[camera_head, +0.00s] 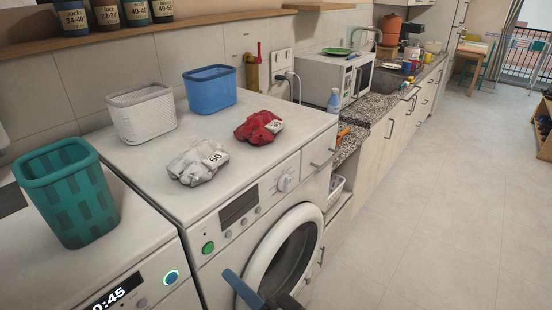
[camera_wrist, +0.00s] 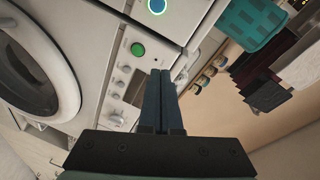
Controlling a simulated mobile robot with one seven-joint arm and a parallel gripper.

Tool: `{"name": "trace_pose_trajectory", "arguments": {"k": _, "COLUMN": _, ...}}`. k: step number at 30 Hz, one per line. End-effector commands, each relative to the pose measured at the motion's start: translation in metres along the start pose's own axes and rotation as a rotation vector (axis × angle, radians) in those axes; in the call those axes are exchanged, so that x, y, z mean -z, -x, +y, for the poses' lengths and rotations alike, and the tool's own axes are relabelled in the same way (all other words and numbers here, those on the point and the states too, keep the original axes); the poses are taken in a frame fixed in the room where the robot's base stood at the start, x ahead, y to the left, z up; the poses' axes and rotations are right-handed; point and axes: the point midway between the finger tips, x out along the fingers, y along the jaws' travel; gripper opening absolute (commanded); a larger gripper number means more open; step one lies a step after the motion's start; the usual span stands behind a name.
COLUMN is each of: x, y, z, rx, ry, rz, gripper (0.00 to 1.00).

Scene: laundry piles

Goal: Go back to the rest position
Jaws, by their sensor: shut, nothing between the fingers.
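My gripper (camera_wrist: 160,73) shows in the wrist view with its two dark blue fingers pressed together and nothing between them. In the head view its blue fingers (camera_head: 230,275) are at the bottom edge, in front of the washing machine's round door (camera_head: 257,262). They appear apart from the machine, but the exact gap is hard to tell. In the wrist view the control panel with its green button (camera_wrist: 137,49) lies beyond the fingertips. Most of my arm is out of view.
On the machine top (camera_head: 150,160) sit a grey cloth bundle (camera_head: 190,172), a red one (camera_head: 256,130), a white basket (camera_head: 141,118) and a blue basket (camera_head: 210,92). A green basket (camera_head: 70,205) stands at the left. The floor (camera_head: 430,210) to the right is clear.

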Motion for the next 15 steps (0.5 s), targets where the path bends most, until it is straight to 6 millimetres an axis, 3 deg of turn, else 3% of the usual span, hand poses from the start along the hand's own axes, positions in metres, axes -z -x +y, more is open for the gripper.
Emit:
{"name": "trace_pose_trajectory", "arguments": {"k": 1, "x": 0.027, "y": -0.008, "z": -0.028, "rx": -0.021, "ry": 0.145, "rz": 0.061, "gripper": 0.00}}
{"name": "trace_pose_trajectory", "arguments": {"k": 3, "x": 0.063, "y": -0.013, "z": -0.064, "rx": -0.060, "ry": 0.332, "rz": 0.163, "gripper": 0.00}}
{"name": "trace_pose_trajectory", "arguments": {"k": 7, "x": 0.121, "y": -0.003, "z": -0.145, "rx": -0.106, "ry": 0.648, "rz": 0.390, "gripper": 0.00}}
{"name": "trace_pose_trajectory", "arguments": {"k": 12, "x": 0.166, "y": 0.040, "z": -0.258, "rx": -0.129, "ry": 0.971, "rz": 0.714, "gripper": 0.00}}
{"name": "trace_pose_trajectory", "arguments": {"k": 15, "x": 0.176, "y": 0.074, "z": -0.318, "rx": -0.132, "ry": 1.113, "rz": 0.901, "gripper": 0.00}}
